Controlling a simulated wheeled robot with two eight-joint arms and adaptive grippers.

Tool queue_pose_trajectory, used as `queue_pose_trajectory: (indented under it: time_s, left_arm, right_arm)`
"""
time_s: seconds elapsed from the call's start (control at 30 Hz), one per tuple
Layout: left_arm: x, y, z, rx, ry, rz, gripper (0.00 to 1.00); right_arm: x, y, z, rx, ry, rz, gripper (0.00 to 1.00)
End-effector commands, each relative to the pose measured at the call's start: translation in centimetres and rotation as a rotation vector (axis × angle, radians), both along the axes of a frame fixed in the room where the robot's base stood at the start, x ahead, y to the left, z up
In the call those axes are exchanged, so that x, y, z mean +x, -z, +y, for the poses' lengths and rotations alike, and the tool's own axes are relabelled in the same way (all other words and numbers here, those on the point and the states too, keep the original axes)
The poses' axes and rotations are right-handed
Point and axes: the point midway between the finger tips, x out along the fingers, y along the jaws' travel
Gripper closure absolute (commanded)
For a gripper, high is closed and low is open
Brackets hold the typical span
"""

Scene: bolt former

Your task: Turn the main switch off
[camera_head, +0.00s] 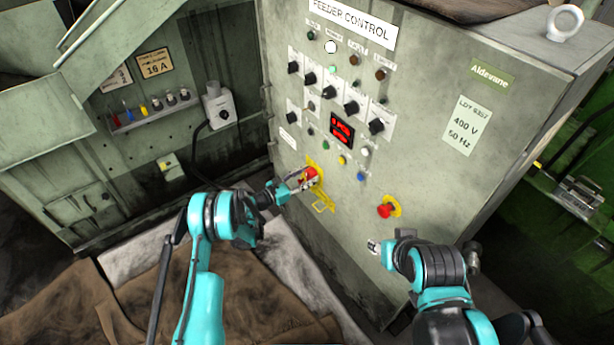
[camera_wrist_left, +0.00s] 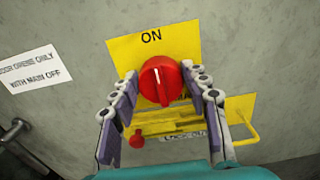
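The main switch is a red rotary knob (camera_wrist_left: 160,80) on a yellow plate (camera_wrist_left: 185,50) marked ON. Its white pointer line stands nearly upright, toward the word ON. In the head view the red knob (camera_head: 311,173) shows low on the grey feeder control cabinet (camera_head: 430,180). My left gripper (camera_head: 300,180) is at the knob. In the left wrist view its two fingers (camera_wrist_left: 160,98) stand apart, one on each side of the knob, with small gaps visible. My right gripper (camera_head: 374,247) is low in front of the cabinet, away from the switch; its fingers are too small to judge.
A red emergency-stop button (camera_head: 385,210) on a yellow base sits right of the switch. A yellow handle (camera_wrist_left: 245,130) sticks out below right of the knob. Black selector knobs and a red display (camera_head: 342,130) are above. A brown cloth (camera_head: 190,295) lies below.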

Motion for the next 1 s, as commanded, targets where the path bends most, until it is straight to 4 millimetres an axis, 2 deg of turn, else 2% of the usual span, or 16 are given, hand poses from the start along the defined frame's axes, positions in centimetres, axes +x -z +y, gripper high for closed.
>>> queue_pose_trajectory:
  time_s: [0.47,1.0]
  left_arm:
    - [0.08,0.0,0.04,-0.073,0.0,0.101,0.83]
    - [0.28,0.09,0.2,-0.36,-0.001,0.495,0.83]
  right_arm:
    - [0.0,0.0,0.0,0.0,0.0,0.0,0.6]
    - [0.0,0.0,0.0,0.0,0.0,0.0,0.6]
